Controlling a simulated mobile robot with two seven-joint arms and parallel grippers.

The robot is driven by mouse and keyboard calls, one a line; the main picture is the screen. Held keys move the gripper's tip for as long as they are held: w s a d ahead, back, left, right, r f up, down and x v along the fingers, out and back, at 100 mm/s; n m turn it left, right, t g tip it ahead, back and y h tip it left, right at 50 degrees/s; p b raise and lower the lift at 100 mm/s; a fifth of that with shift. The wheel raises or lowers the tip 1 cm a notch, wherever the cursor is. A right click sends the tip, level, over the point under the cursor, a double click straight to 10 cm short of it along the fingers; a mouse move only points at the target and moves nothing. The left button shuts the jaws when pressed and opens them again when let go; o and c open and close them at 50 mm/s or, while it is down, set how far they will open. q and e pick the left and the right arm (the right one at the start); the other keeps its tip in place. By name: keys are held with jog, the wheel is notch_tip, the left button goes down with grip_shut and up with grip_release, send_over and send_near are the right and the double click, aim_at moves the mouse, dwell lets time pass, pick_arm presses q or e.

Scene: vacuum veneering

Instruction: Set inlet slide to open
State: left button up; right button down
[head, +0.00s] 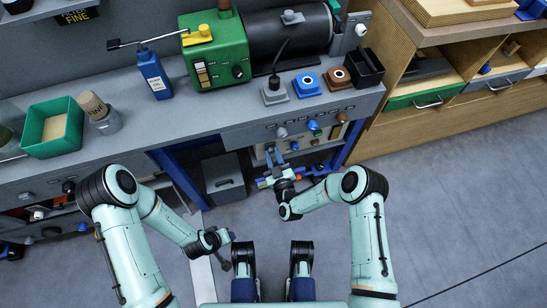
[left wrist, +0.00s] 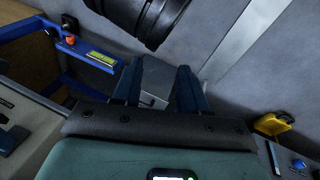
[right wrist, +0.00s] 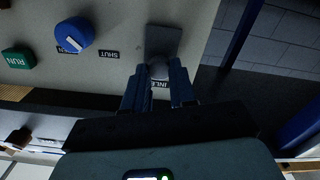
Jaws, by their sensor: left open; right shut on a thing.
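The inlet slide shows in the right wrist view as a grey plate with a rounded grey knob (right wrist: 158,69) on a pale panel. A partly hidden label beginning "INLE" sits just below the knob. My right gripper (right wrist: 158,88) is shut on the knob, one dark blue finger on each side. In the head view my right gripper (head: 275,157) is at the panel under the bench front. The slide itself is too small and covered to tell there. My left gripper (left wrist: 158,88) is open and empty, low over the floor, left of my base in the head view.
A blue knob (right wrist: 73,33) and a green RUN knob (right wrist: 18,58) are on the same panel, with a SHUT label (right wrist: 109,54) between blue knob and slide. A grey bin (head: 224,178) stands under the bench. Blue frame legs (head: 177,177) flank the opening. Floor at right is clear.

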jog(key=shift+r, duration=0.15)
jog(key=c, duration=0.9)
grip_release()
jog(key=shift+s, duration=0.1)
pick_arm(q)
jog(key=shift+g+h, duration=0.4)
jog(key=shift+g, duration=0.3)
jog(key=s+r+p, duration=0.1)
jog(key=s+d+r, duration=0.1)
jog(key=s, duration=0.1)
jog(key=s+d+r+p, duration=0.1)
jog(key=shift+s+d+r+p, duration=0.1)
jog(key=shift+s+d+p, duration=0.1)
jog(key=shift+p, duration=0.1)
pick_arm(e)
jog(key=v, duration=1.3)
jog(key=shift+d, duration=0.2)
